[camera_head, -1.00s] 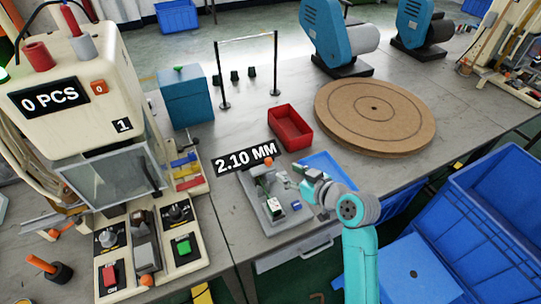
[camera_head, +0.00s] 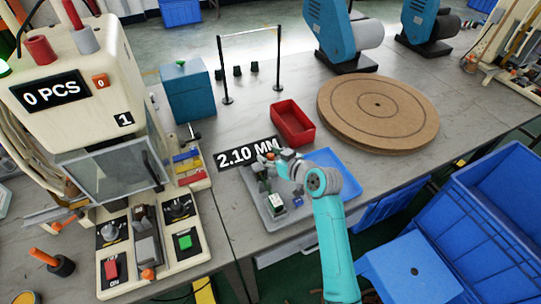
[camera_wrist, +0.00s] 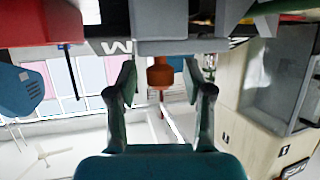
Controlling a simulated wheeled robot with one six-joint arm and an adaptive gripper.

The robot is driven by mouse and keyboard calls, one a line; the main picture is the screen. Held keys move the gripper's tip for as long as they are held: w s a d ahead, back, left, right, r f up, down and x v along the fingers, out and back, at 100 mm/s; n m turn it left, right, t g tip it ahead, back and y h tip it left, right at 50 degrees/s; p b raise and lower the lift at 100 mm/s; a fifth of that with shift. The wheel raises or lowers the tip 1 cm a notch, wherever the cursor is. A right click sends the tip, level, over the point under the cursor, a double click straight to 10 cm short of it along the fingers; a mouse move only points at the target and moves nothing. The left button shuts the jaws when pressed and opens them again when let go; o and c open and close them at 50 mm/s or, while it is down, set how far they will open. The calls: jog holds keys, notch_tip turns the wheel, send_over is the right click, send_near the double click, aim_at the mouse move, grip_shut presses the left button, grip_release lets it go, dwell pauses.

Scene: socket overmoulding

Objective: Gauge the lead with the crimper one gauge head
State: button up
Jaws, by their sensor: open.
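The gauge (camera_head: 276,205) is a grey plate with small fittings and a 2.10 MM readout (camera_head: 248,153) at its back. It stands on the table right of the crimper marked 1 (camera_head: 75,88). My gripper (camera_head: 280,163) is over the back of the gauge, close to the readout, and hides part of it. In the wrist view my gripper (camera_wrist: 160,68) is open, with one finger on each side of an orange knob (camera_wrist: 161,76) under a grey block (camera_wrist: 180,20). Contact with the knob cannot be told. I cannot make out the lead clearly.
A red bin (camera_head: 293,124) stands behind the gauge, and a blue tray (camera_head: 338,170) lies right of it. A round brown turntable (camera_head: 378,108) is at the back right. A teal box (camera_head: 188,95) stands behind the crimper. Large blue crates (camera_head: 480,210) are at the right.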

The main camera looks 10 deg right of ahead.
grip_shut()
jog(key=shift+w+d, duration=0.25)
jog(key=shift+d, duration=0.45)
jog(key=shift+w+d, duration=0.25)
jog(key=shift+d, duration=0.5)
jog(key=shift+w+d, duration=0.25)
jog(key=shift+d, duration=0.45)
grip_release()
jog(key=shift+d, duration=0.1)
jog(key=v, duration=1.2)
